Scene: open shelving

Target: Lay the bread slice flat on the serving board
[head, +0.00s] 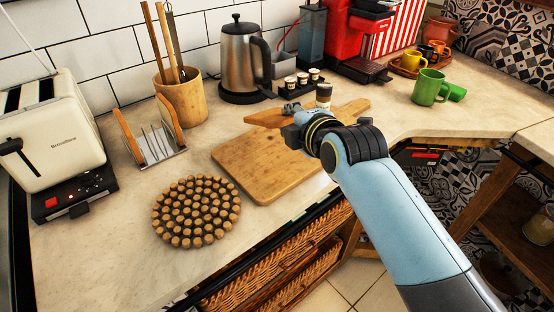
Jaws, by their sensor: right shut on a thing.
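The wooden serving board (255,170) lies flat on the counter, and its handle (352,109) extends to the upper right behind my arm. My right gripper (291,117) is over the far part of the board, shut on a thin brown piece that looks like the bread slice (264,120). The slice shows nearly edge-on, sticking out to the left of the gripper; the rest of it is hidden by the gripper. I cannot tell how high it is above the board. The near part of the board is bare. My left gripper is not in view.
A toast rack (157,146), a round beaded trivet (196,211) and a cream toaster (50,135) stand left of the board. A utensil crock (181,103), a kettle (241,60) and small jars (302,79) are behind.

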